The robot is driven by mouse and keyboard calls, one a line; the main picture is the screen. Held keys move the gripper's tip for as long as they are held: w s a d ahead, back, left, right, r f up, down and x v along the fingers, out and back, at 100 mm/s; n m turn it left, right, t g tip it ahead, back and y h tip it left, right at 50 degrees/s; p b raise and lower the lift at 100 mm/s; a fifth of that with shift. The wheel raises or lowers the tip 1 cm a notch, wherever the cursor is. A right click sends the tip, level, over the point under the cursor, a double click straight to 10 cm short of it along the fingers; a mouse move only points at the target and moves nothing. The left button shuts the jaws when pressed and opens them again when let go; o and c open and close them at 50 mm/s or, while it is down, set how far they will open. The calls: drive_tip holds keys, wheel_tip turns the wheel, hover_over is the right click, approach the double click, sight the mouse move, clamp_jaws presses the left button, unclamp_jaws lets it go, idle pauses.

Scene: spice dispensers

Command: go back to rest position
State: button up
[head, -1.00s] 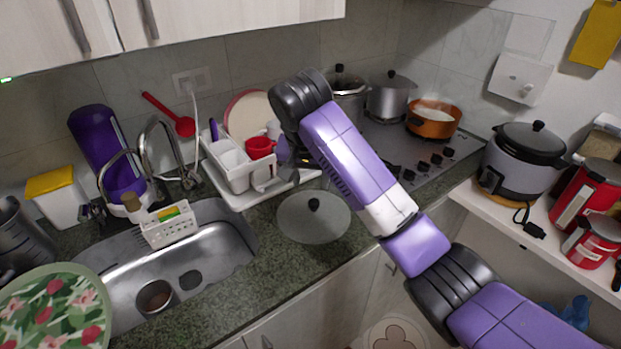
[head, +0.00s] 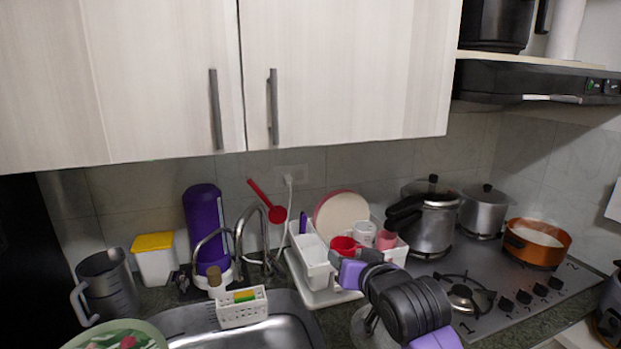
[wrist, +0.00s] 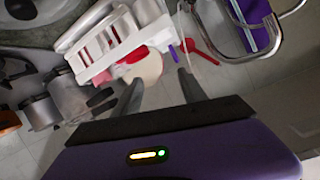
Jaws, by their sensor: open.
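My gripper (head: 350,258) is low in the head view, in front of the dish rack (head: 312,262) and partly covering it. My purple and black arm rises from the lower right edge. In the wrist view my gripper (wrist: 160,88) shows two dark fingers spread apart with nothing between them. Beyond the fingers are the white dish rack (wrist: 95,45) and a pale plate (wrist: 145,68). I see no thing held.
The sink with its faucet (head: 240,240) is left of the rack. Pots, the stove (head: 500,290) and an orange pan (head: 537,243) are at the right. White cupboards (head: 350,70) hang above the counter. A red ladle (head: 275,212) hangs on the wall.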

drive_tip(key=s+d+f+h, duration=0.1)
drive_tip(key=s+d+f, duration=0.3)
drive_tip(key=s, duration=1.4)
drive_tip(key=s+d+f+h, duration=0.1)
drive_tip(key=s+d+f, duration=0.3)
drive_tip(key=s, duration=1.5)
drive_tip(key=s+d+f+t+h, duration=0.1)
drive_tip(key=s+d+f, duration=0.2)
drive_tip(key=s, duration=1.5)
drive_tip(key=shift+s+d+f, duration=0.25)
drive_tip(key=shift+d+f, duration=0.15)
drive_tip(key=shift+f, duration=0.35)
